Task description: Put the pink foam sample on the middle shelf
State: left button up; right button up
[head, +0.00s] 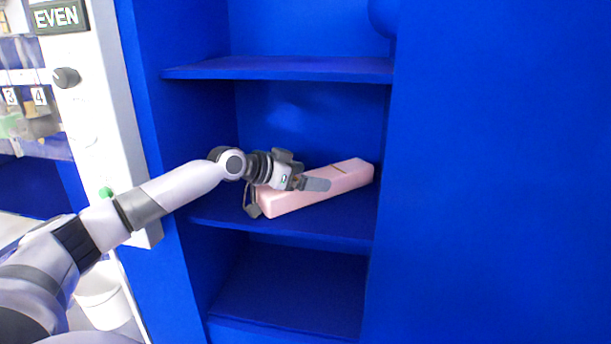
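The pink foam sample (345,177), a long pale pink block, lies at a slant on the middle shelf (330,227) of the blue shelf unit, with its near left end close to the shelf's front edge. My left gripper (284,196) is at the block's left end. Its fingers are spread wide apart: one overlaps the block's near side, and the other hangs beside its left end. The gripper hides part of the block's top and left end. I cannot see clearly whether the fingers touch it. My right gripper is not in view.
The upper shelf (280,68) runs above my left gripper, and a lower compartment (290,290) below looks empty. A broad blue panel (490,170) closes the right side. A white machine front with a dark knob (66,78) and a white bin (103,303) stand left.

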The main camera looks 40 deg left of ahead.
aim_at(270, 189)
pick_arm(q)
jog(key=shift+s+a+r, duration=0.15)
jog(key=shift+s+a, duration=0.05)
jog(key=shift+s, duration=0.2)
jog(key=b+v, duration=0.1)
jog(key=v, duration=0.3)
jog(key=shift+s+a+r, duration=0.1)
jog(key=shift+s, duration=0.25)
jog(key=shift+s+r+b, duration=0.3)
jog(key=shift+s+b, duration=0.2)
jog(key=shift+b, duration=0.25)
jog(key=shift+s+a+r+b, duration=0.15)
jog(key=shift+s+b, duration=0.3)
jog(key=shift+s, duration=0.05)
jog(key=shift+s+a+r+b, duration=0.2)
jog(key=shift+s+a+b, duration=0.05)
jog(key=shift+s+b, duration=0.25)
jog(key=shift+s+r, duration=0.25)
jog(key=shift+b+v, duration=0.8)
jog(key=shift+v, duration=0.35)
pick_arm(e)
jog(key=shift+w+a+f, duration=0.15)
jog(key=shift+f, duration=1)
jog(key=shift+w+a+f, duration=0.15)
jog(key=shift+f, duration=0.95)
